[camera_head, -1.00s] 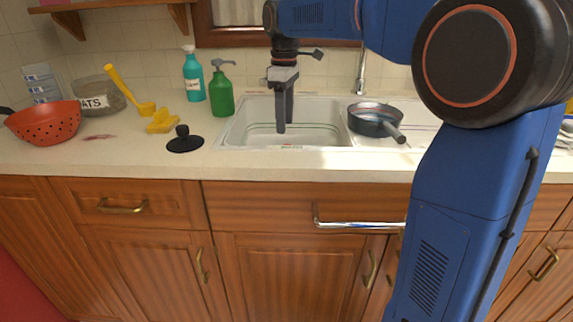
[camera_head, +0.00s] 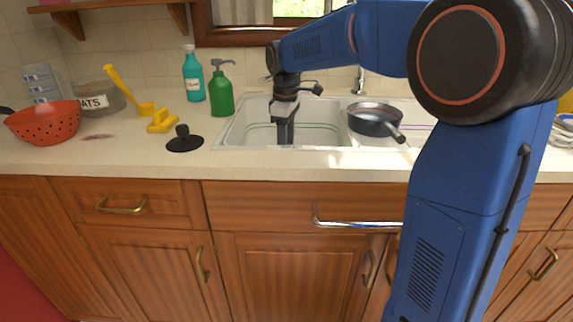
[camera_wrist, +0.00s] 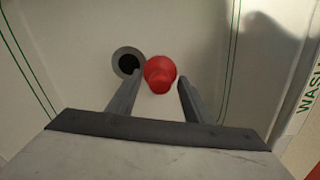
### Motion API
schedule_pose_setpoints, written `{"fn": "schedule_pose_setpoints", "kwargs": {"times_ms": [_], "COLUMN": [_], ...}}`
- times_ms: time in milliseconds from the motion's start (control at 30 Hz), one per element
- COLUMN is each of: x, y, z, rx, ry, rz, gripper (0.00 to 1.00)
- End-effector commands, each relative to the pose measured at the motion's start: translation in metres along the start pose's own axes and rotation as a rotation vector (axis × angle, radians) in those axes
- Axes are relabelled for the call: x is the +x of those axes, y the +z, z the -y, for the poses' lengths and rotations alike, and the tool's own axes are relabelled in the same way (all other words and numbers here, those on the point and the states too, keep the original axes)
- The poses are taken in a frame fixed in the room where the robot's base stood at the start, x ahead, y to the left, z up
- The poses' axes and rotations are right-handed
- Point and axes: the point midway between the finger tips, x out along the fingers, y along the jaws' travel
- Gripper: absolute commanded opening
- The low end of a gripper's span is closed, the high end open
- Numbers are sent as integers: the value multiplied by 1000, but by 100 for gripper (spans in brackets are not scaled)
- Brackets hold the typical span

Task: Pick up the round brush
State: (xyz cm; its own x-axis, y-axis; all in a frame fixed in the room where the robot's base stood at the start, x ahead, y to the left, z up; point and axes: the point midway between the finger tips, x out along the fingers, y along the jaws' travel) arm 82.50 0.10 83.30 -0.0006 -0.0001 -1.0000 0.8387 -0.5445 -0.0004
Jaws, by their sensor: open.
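In the wrist view a round red object (camera_wrist: 160,73), which I take to be the round brush, is in the white sink basin beside the dark drain (camera_wrist: 128,63). My gripper (camera_wrist: 155,95) is open, and its two fingers point down toward the red object, one to each side of it in this view. I cannot tell whether the fingertips are level with it. In the head view my gripper (camera_head: 284,140) reaches down into the sink (camera_head: 325,133); the red object is not visible there.
A dark pan (camera_head: 373,120) sits at the sink's right side. A red colander (camera_head: 45,123) is at the far left. The front counter is clear.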

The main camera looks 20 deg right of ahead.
Motion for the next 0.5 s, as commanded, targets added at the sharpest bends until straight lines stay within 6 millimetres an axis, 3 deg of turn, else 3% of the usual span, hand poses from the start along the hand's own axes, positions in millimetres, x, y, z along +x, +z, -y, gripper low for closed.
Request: {"fn": "schedule_pose_setpoints", "kwargs": {"times_ms": [100, 300, 500], "x": [0, -1, -1], "y": [0, 0, 0], "z": [0, 0, 0], "rx": [0, 0, 0], "ry": [0, 0, 1], "rz": [0, 0, -1], "gripper": [46, 0, 0]}}
